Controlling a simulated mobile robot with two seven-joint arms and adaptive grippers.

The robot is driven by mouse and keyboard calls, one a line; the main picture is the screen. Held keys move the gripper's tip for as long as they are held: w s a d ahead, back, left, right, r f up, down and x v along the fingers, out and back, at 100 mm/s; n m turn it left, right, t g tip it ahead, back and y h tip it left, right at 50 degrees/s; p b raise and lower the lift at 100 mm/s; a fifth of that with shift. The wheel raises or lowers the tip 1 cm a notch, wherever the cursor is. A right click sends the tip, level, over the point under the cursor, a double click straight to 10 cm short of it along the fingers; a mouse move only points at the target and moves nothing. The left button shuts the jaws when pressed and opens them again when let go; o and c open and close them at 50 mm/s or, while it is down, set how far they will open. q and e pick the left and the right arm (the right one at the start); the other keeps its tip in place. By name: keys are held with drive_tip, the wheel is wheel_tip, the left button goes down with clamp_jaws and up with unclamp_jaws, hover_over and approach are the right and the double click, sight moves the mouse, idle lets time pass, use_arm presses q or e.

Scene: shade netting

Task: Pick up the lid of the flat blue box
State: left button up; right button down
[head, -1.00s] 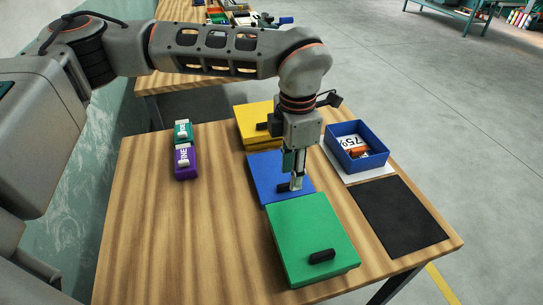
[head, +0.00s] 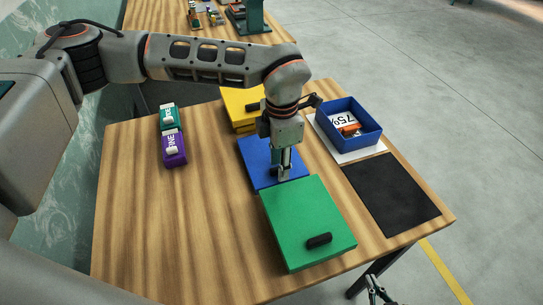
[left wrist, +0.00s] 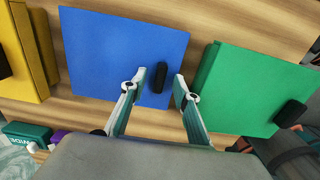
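The flat blue box (head: 262,176) lies on the wooden table between the yellow and green boxes. Its blue lid (left wrist: 115,60) has a black handle (left wrist: 160,77) near the edge toward the green box. My left gripper (head: 283,173) points down over this lid and hides the handle in the head view. In the left wrist view its fingers (left wrist: 160,80) are apart, one on each side of the handle, with gaps visible. A small part of my right gripper (head: 377,290) shows at the bottom edge of the head view; its finger state is unclear.
A green box (head: 305,215) with a black handle and a yellow box (head: 238,103) flank the blue one closely. An open blue bin (head: 350,128) and a black mat (head: 392,195) are at right. Teal (head: 169,117) and purple (head: 174,150) packs stand left. The table's left part is clear.

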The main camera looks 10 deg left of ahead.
use_arm(q)
drive_tip(key=shift+f, duration=0.1)
clamp_jaws()
drive_tip(key=shift+r, duration=0.2)
